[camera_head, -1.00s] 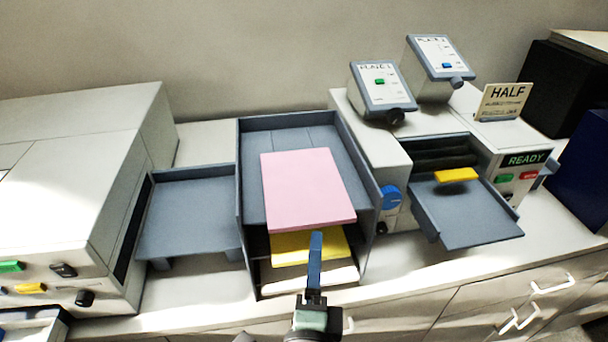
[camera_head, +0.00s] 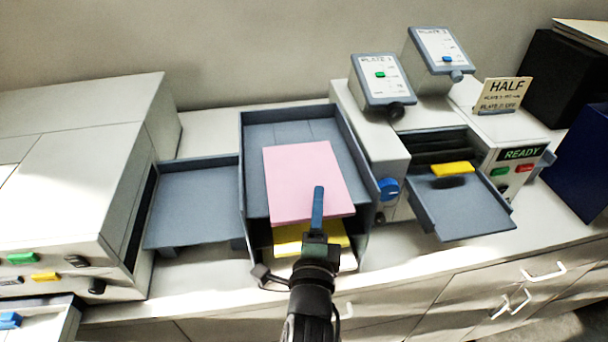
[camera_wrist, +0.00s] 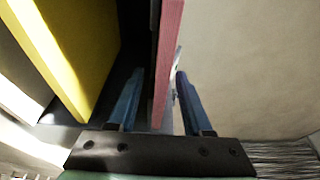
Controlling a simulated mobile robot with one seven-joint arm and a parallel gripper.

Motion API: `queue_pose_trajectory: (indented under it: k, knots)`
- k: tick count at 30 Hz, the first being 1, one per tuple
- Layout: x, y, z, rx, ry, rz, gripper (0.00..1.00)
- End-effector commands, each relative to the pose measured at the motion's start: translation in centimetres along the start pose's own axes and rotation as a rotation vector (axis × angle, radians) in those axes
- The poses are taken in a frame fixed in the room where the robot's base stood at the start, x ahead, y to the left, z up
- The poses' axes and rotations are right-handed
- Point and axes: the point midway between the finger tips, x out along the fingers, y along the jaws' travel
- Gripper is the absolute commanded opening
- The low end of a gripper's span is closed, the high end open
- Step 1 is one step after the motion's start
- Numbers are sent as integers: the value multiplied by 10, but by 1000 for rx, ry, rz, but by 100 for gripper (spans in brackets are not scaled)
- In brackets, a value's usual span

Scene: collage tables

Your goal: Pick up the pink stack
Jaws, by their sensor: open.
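The pink stack (camera_head: 295,170) lies flat on the top shelf of the grey tray rack (camera_head: 245,200), its front edge sticking out. My gripper (camera_head: 318,200) is at that front edge, with one blue finger above the stack in the head view. The other finger is hidden there. In the wrist view my gripper (camera_wrist: 158,85) is open, and the pink stack (camera_wrist: 168,60) shows edge-on between its two blue fingers. A narrow gap shows on the right side, so the fingers are not closed on it.
A yellow stack (camera_head: 290,240) lies on the shelf below, close to the lower finger in the wrist view (camera_wrist: 65,50). A grey side tray (camera_head: 195,205) is empty at left. A machine tray (camera_head: 465,210) with a yellow piece (camera_head: 452,169) stands at right.

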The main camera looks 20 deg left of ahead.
Motion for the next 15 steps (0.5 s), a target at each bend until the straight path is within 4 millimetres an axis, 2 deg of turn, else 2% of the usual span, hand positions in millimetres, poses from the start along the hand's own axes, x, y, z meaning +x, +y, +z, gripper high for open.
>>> queue_pose_trajectory:
  k: [3, 11, 12, 15]
  knots:
    - [0, 0, 0, 0, 0, 0, 50]
    - [0, 0, 0, 0, 0, 0, 3]
    - [0, 0, 0, 0, 0, 0, 0]
    - [0, 0, 0, 0, 0, 0, 0]
